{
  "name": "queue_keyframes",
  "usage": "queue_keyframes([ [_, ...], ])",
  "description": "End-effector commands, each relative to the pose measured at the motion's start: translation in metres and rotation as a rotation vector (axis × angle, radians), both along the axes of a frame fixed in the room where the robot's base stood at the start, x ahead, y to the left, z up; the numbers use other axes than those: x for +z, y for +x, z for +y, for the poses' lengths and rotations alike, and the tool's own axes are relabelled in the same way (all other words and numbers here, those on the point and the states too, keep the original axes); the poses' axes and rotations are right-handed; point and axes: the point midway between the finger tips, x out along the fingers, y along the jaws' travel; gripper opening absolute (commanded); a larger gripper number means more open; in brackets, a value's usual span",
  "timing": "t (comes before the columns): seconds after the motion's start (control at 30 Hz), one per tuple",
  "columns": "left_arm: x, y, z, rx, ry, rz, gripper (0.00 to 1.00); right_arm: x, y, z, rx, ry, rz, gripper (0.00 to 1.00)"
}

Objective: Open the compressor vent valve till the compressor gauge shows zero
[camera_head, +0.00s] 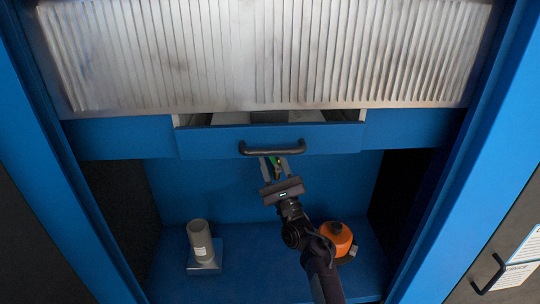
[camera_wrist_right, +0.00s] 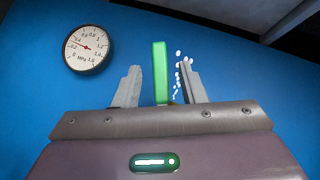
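A green vent valve lever (camera_wrist_right: 160,72) stands upright against the blue back wall in the right wrist view. It shows small under the drawer in the head view (camera_head: 276,168). My right gripper (camera_head: 272,165) is open, with one fingertip on each side of the lever and visible gaps; it also shows in the right wrist view (camera_wrist_right: 163,88). Small white specks trail beside the lever's right side. A round white gauge (camera_wrist_right: 88,48) marked MPa is left of the lever. Its red needle points left, above the zero mark, seemingly near 0.2 to 0.4. My left gripper is out of view.
A blue drawer (camera_head: 215,143) with a black handle (camera_head: 272,148) sticks out just above my right gripper. A grey cylinder (camera_head: 200,240) on a square base stands left on the blue floor. An orange round object (camera_head: 337,237) is right, partly behind my arm. Side walls enclose the bay.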

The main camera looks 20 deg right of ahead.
Motion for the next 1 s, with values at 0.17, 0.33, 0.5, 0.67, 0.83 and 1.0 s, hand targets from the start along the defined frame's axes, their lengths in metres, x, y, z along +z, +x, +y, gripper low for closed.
queue_keyframes([
  [0.17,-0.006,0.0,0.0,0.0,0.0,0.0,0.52,-0.023,-0.024,-0.002,0.001,0.002,0.001,0.37],
  [0.33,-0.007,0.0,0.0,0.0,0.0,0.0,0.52,-0.032,-0.036,-0.003,0.001,0.001,0.0,0.37],
  [0.5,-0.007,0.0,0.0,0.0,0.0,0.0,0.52,-0.033,-0.038,-0.003,0.0,0.001,-0.001,0.37],
  [0.67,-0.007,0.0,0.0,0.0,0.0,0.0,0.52,-0.033,-0.038,-0.003,0.0,0.001,-0.001,0.37],
  [0.83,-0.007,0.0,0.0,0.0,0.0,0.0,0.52,-0.033,-0.038,-0.003,0.0,0.0,0.0,0.37],
  [1.0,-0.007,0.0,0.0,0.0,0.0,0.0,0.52,-0.045,-0.037,0.001,-0.064,-0.161,0.086,0.37],
])
